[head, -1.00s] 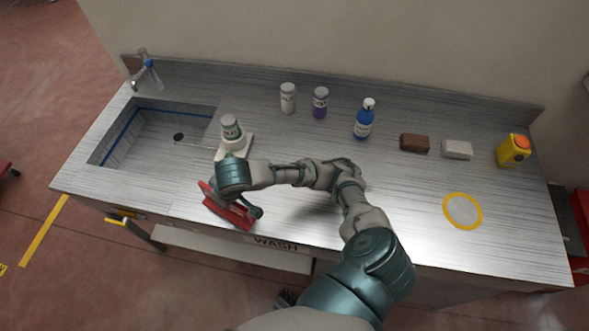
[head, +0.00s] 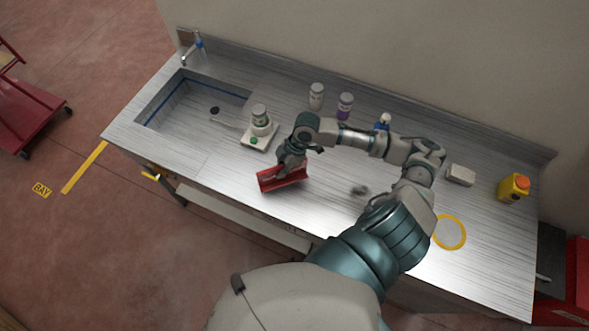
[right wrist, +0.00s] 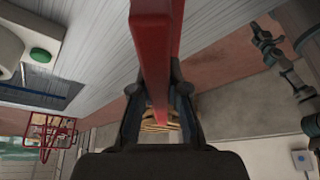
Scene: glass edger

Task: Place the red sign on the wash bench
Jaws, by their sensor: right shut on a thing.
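The red sign (head: 268,182) is held by my right gripper (head: 289,168) over the front middle of the wash bench (head: 218,168). It is a long, narrow red piece, tilted in the head view. In the right wrist view the red sign (right wrist: 153,45) runs between the two dark fingers, which are shut on it. The gripper hides part of its upper side in the head view. I cannot tell whether its lower edge touches the metal top. My left gripper is not in view.
A small white device with a jar (head: 260,122) stands just left of the sign, beside the sink (head: 185,108). A white bottle (head: 316,96), purple bottle (head: 345,106), pale block (head: 461,175) and yellow container (head: 514,188) stand farther right. The top left of the sign is bare.

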